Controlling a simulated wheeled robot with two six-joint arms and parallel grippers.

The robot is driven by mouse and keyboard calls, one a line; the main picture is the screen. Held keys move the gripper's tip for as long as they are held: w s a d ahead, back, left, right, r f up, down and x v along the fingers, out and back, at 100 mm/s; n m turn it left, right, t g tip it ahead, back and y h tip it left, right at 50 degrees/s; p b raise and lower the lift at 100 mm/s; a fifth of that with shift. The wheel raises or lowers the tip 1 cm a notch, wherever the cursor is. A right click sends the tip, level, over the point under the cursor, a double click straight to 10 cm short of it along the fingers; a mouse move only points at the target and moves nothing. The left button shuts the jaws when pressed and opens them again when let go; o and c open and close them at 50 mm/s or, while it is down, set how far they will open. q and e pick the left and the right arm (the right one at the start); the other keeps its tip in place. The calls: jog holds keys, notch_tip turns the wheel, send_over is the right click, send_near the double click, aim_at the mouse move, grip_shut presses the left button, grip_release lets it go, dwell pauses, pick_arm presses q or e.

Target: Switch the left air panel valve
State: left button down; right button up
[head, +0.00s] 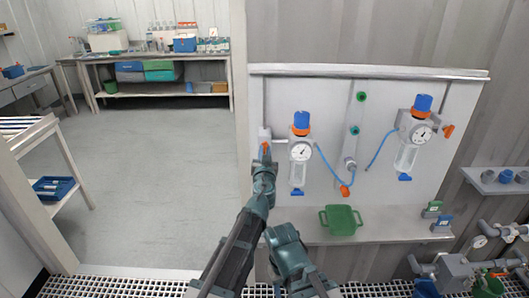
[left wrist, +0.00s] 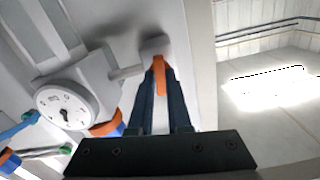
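The left air panel valve has a pale body (head: 264,133) at the left edge of the panel, with an orange handle (head: 265,147) pointing down. In the left wrist view the same orange handle (left wrist: 160,76) lies between the dark fingers of my left gripper (left wrist: 160,88). The fingers are close on both sides of it and look shut on it. In the head view my left gripper (head: 264,158) reaches up to the handle and partly hides it. My right gripper does not show clearly in either view.
The left regulator (head: 300,150), with a gauge and blue knob, is just right of the valve. Another regulator (head: 411,140) hangs farther right. A green tray (head: 341,220) lies on the shelf below. Open floor (head: 150,170) is to the left.

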pick_arm(q)
jog(key=shift+m, duration=0.3)
jog(key=m, duration=0.3)
jog(key=shift+m, duration=0.3)
jog(key=m, duration=0.3)
jog(key=shift+m, duration=0.4)
jog(key=m, duration=0.4)
jog(key=shift+m, duration=1.8)
jog(key=shift+s+m, duration=0.1)
jog(key=shift+m, duration=0.2)
jog(key=c, duration=0.9)
grip_release()
jog(key=shift+o, duration=0.2)
